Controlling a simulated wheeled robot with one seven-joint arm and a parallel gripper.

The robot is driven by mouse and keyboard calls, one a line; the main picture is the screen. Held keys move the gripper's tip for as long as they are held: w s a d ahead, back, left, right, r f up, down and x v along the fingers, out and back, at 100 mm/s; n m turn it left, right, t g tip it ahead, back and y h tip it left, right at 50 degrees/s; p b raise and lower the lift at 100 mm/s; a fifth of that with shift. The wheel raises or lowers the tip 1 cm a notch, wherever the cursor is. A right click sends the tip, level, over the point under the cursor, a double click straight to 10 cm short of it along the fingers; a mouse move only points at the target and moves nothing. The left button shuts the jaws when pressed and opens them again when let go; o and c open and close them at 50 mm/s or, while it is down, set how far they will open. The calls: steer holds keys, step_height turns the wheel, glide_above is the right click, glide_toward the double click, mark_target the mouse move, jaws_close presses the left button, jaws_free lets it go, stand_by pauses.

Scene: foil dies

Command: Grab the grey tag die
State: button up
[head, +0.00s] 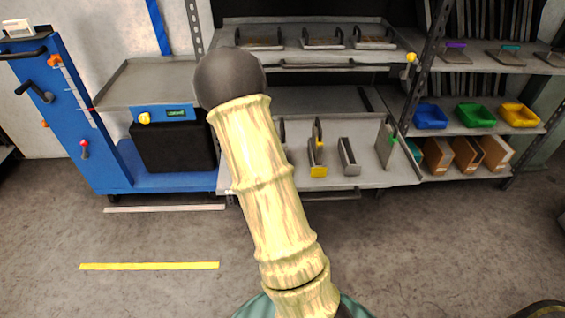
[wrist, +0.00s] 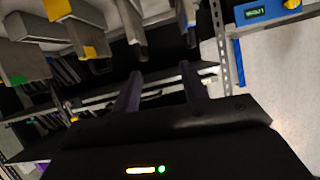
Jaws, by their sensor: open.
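On the pulled-out middle shelf in the head view, a die with a plain grey front face (head: 351,169) stands between a yellow-tagged die (head: 318,171) and a green-tagged die (head: 385,146). In the head view my arm hides the gripper and the left part of the shelf.
A blue cart (head: 72,110) with a tray stands left of the rack. Above the dies, an upper shelf (head: 300,58) holds several handled plates. Coloured bins (head: 475,115) stand on the right rack. The floor in front is clear.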

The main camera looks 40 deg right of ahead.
steer(key=s+d+f+t+h+b, duration=0.1)
steer(key=d+f+t+h+b, duration=0.1)
steer(key=d+f+b, duration=0.3)
step_height(320, 180, down, 4)
steer(key=t+b, duration=0.1)
steer(key=b, duration=0.2)
steer(key=shift+s+r+t+h, duration=0.15)
steer(key=shift+s+t+h, duration=0.15)
steer(key=shift+h, duration=0.1)
steer(key=shift+d, duration=0.1)
steer(key=shift+w, duration=0.1)
